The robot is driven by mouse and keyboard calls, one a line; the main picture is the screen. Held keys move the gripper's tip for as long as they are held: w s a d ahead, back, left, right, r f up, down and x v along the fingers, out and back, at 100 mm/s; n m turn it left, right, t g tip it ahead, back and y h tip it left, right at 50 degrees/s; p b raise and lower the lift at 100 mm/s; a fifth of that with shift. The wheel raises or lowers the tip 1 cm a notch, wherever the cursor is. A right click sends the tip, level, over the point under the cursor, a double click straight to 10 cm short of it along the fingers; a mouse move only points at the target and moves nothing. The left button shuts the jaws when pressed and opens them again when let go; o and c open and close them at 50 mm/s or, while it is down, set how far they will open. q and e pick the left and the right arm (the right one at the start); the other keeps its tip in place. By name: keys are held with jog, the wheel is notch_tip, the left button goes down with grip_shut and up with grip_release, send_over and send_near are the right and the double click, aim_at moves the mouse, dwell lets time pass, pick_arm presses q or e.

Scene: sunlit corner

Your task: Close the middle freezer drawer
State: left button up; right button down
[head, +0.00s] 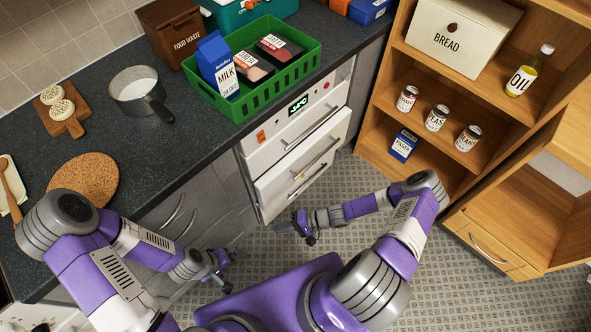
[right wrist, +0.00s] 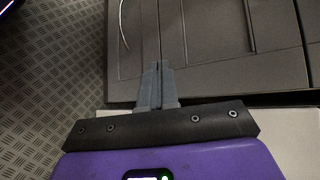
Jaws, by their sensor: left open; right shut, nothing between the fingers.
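The white freezer (head: 297,140) is built in under the dark counter, with a small display above its stacked drawers and bar handles on their fronts. The middle freezer drawer (head: 272,186) seems to stand slightly out from the front above; the exact gap is hard to tell. My right gripper (head: 279,228) is low, just in front of the drawers' lower left corner, shut and empty. In the right wrist view its closed fingers (right wrist: 157,85) point towards grey cabinet fronts, with a pale panel edge beside the gripper. My left gripper (head: 233,272) is open and empty, before the grey cabinets left of the freezer.
Grey cabinets (head: 190,205) with curved handles adjoin the freezer on the left. A wooden shelf unit (head: 376,155) stands right, holding several cans and a pasta box. A green crate (head: 262,98), a pot (head: 135,90) and a cork mat (head: 85,180) are on the counter. The patterned floor (head: 350,228) is clear.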

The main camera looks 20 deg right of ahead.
jog(key=w+d+m+t+h, duration=0.1)
jog(key=w+d+m+t, duration=0.2)
jog(key=w+d+t, duration=0.35)
jog(key=m+t+h, duration=0.3)
jog(key=t+h, duration=0.2)
jog(key=t, duration=0.1)
send_near(290, 166)
jog(key=b+x, duration=0.3)
jog(key=x, duration=0.3)
jog(key=shift+w+b, duration=0.3)
jog(key=shift+b, duration=0.1)
pick_arm(q)
notch_tip(290, 166, down, 4)
jog(key=shift+r, duration=0.15)
pick_arm(e)
jog(key=shift+w+a, duration=0.1)
